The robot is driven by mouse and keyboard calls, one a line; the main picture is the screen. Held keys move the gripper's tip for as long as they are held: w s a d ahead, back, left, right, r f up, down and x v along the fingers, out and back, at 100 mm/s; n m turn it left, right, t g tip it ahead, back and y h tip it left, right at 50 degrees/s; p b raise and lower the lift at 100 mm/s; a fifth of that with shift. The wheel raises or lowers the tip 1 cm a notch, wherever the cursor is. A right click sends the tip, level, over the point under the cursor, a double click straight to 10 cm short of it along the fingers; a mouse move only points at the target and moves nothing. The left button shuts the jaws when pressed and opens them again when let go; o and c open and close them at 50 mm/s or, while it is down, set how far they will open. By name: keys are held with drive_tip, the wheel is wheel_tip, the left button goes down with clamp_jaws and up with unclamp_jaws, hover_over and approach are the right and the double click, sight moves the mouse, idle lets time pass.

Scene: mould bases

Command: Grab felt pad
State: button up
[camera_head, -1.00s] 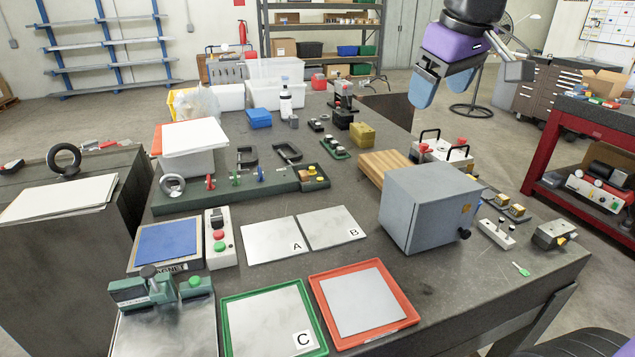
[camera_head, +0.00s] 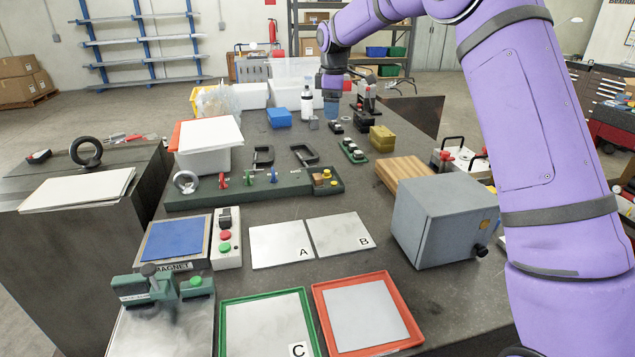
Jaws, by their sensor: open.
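No piece here can be identified for certain as the felt pad. A small grey block (camera_head: 313,122) sits at the back of the bench, and a blue block (camera_head: 279,117) lies left of it. A blue square (camera_head: 175,239) lies on the magnet base at the left. My gripper (camera_head: 331,110) is at the far part of the bench, pointing down, just right of the grey block and the white bottle (camera_head: 307,102). Its blue fingers look small and overlap each other in this view. It is open, and I see nothing held in it.
A black-and-red device (camera_head: 366,97) and a brass block (camera_head: 382,138) stand right of my gripper. White bins (camera_head: 294,90) stand behind it. A grey box (camera_head: 440,222) stands nearer at right. Plates A and B (camera_head: 338,233) and the red tray (camera_head: 325,320) lie in front.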

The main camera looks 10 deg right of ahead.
sight(318, 176)
drive_tip(key=w+f+n, duration=0.1)
drive_tip(key=w+f, duration=0.2)
drive_tip(key=f, duration=0.3)
drive_tip(key=w+a+f+n+g, duration=0.1)
drive_tip(key=w+f, duration=0.3)
drive_tip(key=f, duration=0.3)
drive_tip(key=w+f+n, duration=0.2)
drive_tip(key=w+f, duration=0.1)
drive_tip(key=f, duration=0.3)
drive_tip(key=shift+w+a+f, duration=0.15)
drive_tip(key=shift+w+f, duration=0.15)
wheel_tip(318, 176, down, 10)
drive_tip(key=shift+w+a+f, duration=0.1)
drive_tip(key=shift+a+f, duration=0.05)
drive_tip(key=shift+c, duration=0.2)
drive_tip(key=c, duration=1)
